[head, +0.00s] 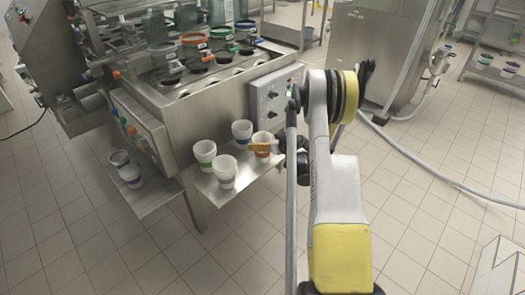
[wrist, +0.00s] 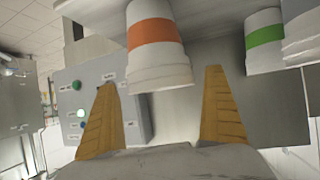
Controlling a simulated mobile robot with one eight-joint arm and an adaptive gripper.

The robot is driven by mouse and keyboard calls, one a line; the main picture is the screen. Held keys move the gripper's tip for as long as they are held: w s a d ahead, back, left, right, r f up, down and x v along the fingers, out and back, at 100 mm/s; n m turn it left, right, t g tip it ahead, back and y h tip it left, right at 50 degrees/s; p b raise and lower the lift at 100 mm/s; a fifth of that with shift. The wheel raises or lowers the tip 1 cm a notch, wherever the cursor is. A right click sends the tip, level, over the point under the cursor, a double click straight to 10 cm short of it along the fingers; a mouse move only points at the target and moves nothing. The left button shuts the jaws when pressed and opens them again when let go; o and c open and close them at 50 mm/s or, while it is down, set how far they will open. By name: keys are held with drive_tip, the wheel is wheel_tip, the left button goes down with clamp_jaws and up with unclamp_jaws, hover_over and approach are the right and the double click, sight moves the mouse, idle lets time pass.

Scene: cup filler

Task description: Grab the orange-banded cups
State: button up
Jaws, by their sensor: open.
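An orange-banded white cup (head: 264,139) stands on the right-hand metal shelf of the machine. In the wrist view the same cup (wrist: 155,68) shows large, with its orange band across it. My gripper (head: 257,147) is beside this cup in the head view, with one yellow finger overlapping its lower part. In the wrist view my gripper (wrist: 160,80) is open, and the cup's near end lies between the two fingertips. There are gaps on both sides, and I see no grip on it. No other orange-banded cup is clear to me.
A green-banded cup (head: 205,154), another white cup (head: 225,170) and a blue-banded cup (head: 242,131) share the shelf (head: 203,185). Two cups, one at the front (head: 131,175), stand on the left shelf. A control box (head: 276,96) is close behind the orange-banded cup.

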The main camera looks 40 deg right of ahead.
drive_tip(key=shift+x, duration=1.1)
drive_tip(key=shift+c, duration=0.3)
drive_tip(key=c, duration=0.9)
